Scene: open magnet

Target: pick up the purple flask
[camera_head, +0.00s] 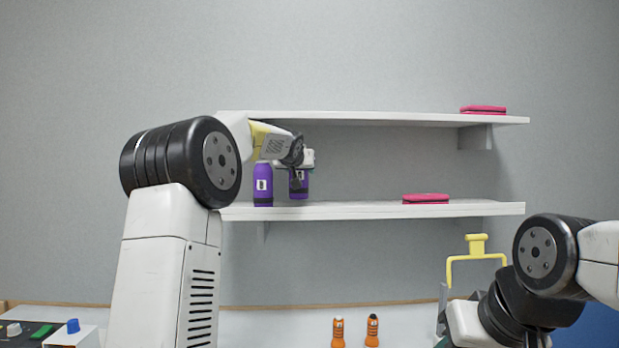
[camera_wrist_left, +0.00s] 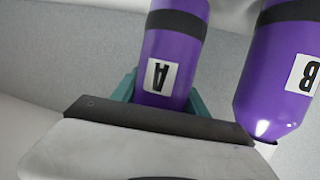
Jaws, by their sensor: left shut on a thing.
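Two purple flasks with dark bands and white labels are at the left end of the lower shelf (camera_head: 350,211). The left one, flask B (camera_head: 263,185), stands on the shelf; it also shows in the left wrist view (camera_wrist_left: 277,75). My left gripper (camera_head: 298,167) is shut on the right one, flask A (camera_head: 299,185). In the left wrist view, the teal fingers are on both sides of flask A (camera_wrist_left: 172,50). Its base is higher in the picture than flask B's; I cannot tell whether it is clear of the shelf. My right arm is at the lower right; its fingertips cannot be made out.
The upper shelf (camera_head: 380,118) runs just above the left gripper. Pink cases lie on the upper shelf (camera_head: 483,110) and lower shelf (camera_head: 425,198). Two orange bottles (camera_head: 338,332) (camera_head: 372,331) stand below. A box with a blue knob (camera_head: 73,326) is at lower left.

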